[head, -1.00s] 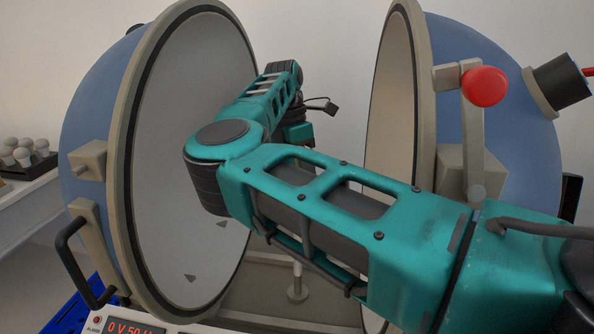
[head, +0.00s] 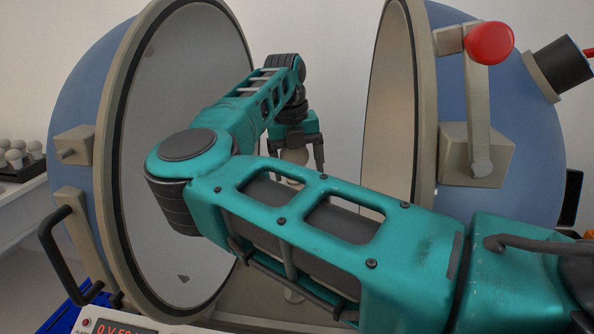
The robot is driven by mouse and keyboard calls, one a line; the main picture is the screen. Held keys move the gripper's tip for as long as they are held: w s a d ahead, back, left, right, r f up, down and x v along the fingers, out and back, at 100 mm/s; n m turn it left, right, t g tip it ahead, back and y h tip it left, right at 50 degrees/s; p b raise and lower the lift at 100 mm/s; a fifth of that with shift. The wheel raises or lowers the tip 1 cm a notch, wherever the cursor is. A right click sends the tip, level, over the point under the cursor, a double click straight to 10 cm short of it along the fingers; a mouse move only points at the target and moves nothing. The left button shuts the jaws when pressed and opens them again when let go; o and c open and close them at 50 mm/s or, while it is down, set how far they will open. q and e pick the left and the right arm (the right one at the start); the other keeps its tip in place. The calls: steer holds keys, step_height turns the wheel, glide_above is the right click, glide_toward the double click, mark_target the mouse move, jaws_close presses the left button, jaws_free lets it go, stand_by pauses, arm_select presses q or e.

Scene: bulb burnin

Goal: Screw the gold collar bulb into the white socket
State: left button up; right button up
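My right arm reaches in from the right, between the two halves of a large blue sphere. Its gripper (head: 298,158) points down at the far end. A pale bulb (head: 295,157) shows between the fingers. The right-hand finger stands at the gripper's outer edge, with a gap to the bulb, so the gripper looks open. The other finger is hard to make out. The bulb's lower end, any gold collar and the socket are hidden behind my forearm. A bit of post or base (head: 293,296) shows below the arm. My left gripper is not in view.
The left half-shell (head: 180,90) and right half-shell (head: 388,110) stand open on either side of the arm. A red-knobbed lever (head: 490,44) is on the right shell. Several bulbs (head: 15,158) sit in a dark tray at far left. A display unit (head: 120,328) is at front.

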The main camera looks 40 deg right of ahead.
steer(key=n, duration=0.2)
steer(key=shift+n+b, duration=0.35)
steer(key=shift+n, duration=0.05)
